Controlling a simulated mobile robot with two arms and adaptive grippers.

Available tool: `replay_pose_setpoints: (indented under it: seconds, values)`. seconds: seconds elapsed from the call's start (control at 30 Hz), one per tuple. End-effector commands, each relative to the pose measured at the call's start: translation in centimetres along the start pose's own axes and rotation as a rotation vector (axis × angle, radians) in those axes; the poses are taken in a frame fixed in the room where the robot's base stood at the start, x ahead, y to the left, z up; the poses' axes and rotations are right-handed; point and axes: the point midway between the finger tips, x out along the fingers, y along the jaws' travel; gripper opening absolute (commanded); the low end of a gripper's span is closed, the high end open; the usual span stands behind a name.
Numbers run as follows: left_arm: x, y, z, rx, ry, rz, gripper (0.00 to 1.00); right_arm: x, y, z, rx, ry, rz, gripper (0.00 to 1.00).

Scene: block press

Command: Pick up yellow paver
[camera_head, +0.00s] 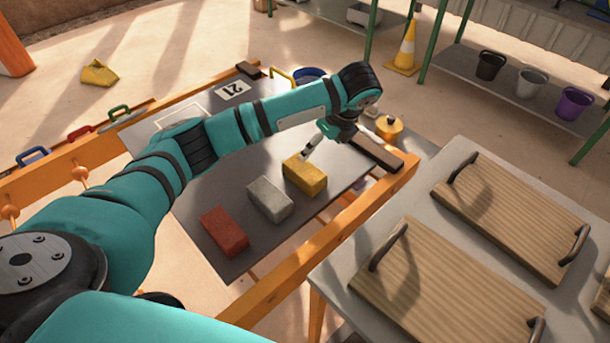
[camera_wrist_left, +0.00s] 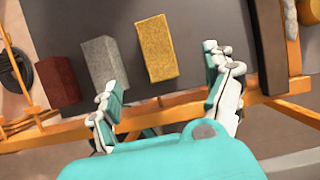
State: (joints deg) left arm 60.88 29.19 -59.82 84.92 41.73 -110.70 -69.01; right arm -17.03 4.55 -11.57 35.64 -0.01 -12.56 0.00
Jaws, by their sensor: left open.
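The yellow paver (camera_head: 305,176) lies on the dark table top, at the right end of a row of three blocks. In the left wrist view the yellow paver (camera_wrist_left: 157,48) is ahead of the fingers, towards the middle. My left gripper (camera_head: 318,143) is over the table just behind the yellow paver, and in the left wrist view (camera_wrist_left: 165,85) its fingers are wide apart with nothing between them. The head view does not show clearly how high the gripper is above the paver. My right gripper is not in view.
A grey paver (camera_head: 269,199) lies close to the left of the yellow one, and a red paver (camera_head: 224,232) beyond it. An orange rail (camera_head: 330,243) runs along the table's near side. A dark bar (camera_head: 376,153) and a yellow pot (camera_head: 388,127) are at the right end.

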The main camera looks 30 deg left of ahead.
Motion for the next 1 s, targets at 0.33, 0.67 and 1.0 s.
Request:
replay_pose_setpoints:
  seconds: [0.33,0.67,1.0]
  values:
    - [7.5,0.1,-0.1,-0.002,0.0,0.003,0.85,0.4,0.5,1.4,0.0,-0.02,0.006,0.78]
    - [10.2,0.3,-0.3,-0.001,0.001,0.002,0.85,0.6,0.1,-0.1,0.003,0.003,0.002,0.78]
    - [14.3,0.7,-0.7,-0.002,0.0,-0.002,0.85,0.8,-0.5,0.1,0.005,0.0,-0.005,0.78]
